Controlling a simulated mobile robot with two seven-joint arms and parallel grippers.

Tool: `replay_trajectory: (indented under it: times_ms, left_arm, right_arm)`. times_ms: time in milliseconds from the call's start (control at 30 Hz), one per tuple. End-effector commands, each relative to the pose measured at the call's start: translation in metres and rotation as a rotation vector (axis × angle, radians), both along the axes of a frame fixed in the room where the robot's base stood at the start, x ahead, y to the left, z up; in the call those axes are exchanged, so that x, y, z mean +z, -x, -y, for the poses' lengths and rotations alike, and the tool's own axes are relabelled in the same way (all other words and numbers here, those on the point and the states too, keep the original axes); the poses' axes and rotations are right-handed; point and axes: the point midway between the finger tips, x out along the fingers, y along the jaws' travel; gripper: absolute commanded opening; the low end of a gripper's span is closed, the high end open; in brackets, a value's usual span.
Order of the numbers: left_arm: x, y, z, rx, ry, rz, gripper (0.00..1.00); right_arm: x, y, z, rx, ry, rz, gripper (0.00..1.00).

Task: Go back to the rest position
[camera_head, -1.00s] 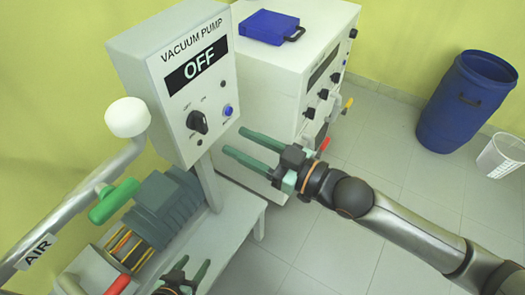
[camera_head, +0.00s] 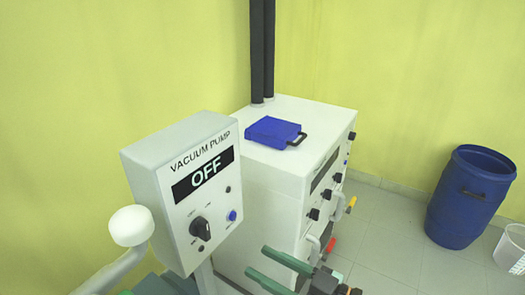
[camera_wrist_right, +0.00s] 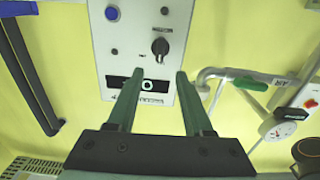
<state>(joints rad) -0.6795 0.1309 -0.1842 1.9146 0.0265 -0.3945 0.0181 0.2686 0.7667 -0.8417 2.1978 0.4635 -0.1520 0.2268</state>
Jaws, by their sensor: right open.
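My right gripper (camera_head: 257,261) is at the bottom of the head view, its two green fingers apart and pointing left. It is empty, to the right of the vacuum pump control box (camera_head: 185,200), whose display reads OFF, and in front of the white cabinet (camera_head: 245,190). In the right wrist view the open fingers (camera_wrist_right: 160,78) point toward the control box (camera_wrist_right: 147,20), which shows upside down with its dark knob and blue button. Nothing is between the fingers. My left gripper is in neither current view.
A blue case (camera_head: 272,131) lies on the cabinet. A white-capped pipe (camera_head: 131,226) rises at the lower left. A blue barrel (camera_head: 470,200) and a white bucket (camera_head: 511,250) stand at the right. Tiled floor (camera_head: 385,255) is free between cabinet and barrel.

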Motion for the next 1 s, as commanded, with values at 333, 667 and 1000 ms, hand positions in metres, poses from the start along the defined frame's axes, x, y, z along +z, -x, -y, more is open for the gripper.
replay_trajectory:
  times_ms: [333, 667, 1000]
  left_arm:
    - [0.024, 0.0, 0.0, 0.0, 0.0, 0.0, 0.61]
    - [0.048, 0.0, 0.0, 0.0, 0.0, 0.001, 0.61]
    - [0.053, 0.0, 0.0, -0.001, -0.001, 0.001, 0.61]
  right_arm:
    - [-0.063, -0.014, 0.028, -0.262, 0.026, -0.156, 0.51]
    - [-0.207, 0.053, 0.115, -0.625, 0.245, -0.511, 0.51]
    - [-0.261, 0.114, 0.153, -0.729, 0.371, -0.669, 0.51]
